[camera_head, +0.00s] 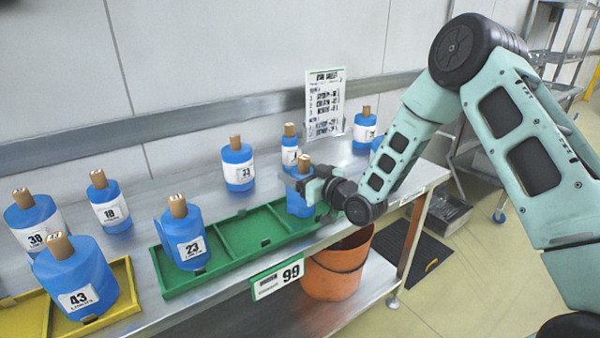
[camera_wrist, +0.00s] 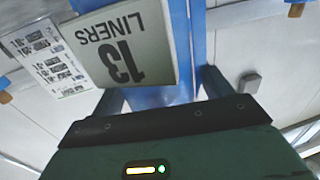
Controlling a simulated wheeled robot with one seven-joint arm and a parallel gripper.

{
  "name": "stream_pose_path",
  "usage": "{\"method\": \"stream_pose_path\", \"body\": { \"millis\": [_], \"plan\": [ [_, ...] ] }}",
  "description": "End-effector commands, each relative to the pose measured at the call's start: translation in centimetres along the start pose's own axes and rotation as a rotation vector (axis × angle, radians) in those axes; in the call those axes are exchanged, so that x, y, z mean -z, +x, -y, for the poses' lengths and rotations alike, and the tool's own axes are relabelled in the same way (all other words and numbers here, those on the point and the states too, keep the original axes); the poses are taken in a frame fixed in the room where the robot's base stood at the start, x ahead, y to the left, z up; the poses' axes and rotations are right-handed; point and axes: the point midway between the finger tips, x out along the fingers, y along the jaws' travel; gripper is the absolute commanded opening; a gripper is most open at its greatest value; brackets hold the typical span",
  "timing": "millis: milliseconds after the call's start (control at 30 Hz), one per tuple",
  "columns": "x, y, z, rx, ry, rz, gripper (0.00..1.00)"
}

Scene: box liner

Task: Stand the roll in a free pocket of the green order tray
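The green order tray (camera_head: 228,263) lies along the table's front edge, above a tag reading 99. A blue roll labelled 23 (camera_head: 186,240) stands in its left pocket. My gripper (camera_head: 308,187) is at the tray's right end, shut on a blue roll with a brown core (camera_head: 299,204). This roll is upright at the right-end pocket; I cannot tell whether its base touches the tray floor. In the wrist view the held roll (camera_wrist: 160,95) shows between my fingers, with its label reading 13 LINERS upside down.
A yellow tray (camera_head: 122,286) at the left has roll 43 (camera_head: 75,277) in it. More rolls stand by a printed sheet (camera_head: 325,105). An orange bucket (camera_head: 335,275) is below the table.

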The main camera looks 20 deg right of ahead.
Motion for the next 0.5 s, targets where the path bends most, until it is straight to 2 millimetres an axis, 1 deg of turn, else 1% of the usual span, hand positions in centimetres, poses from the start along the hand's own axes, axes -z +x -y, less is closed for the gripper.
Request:
{"method": "stream_pose_path", "body": {
  "millis": [133, 200, 233, 367, 500],
  "plan": [
    [0.1, 0.0, 0.0, 0.000, 0.000, 0.000, 0.78],
    [0.5, 0.0, 0.0, 0.000, 0.000, 0.000, 0.78],
    [0.3, -0.3, 0.0, -0.001, 0.000, 0.001, 0.78],
    [0.1, -2.5, -0.1, -0.001, 0.000, 0.002, 0.78],
    [0.1, -5.5, -0.1, -0.002, 0.000, 0.002, 0.78]
  ]
}}
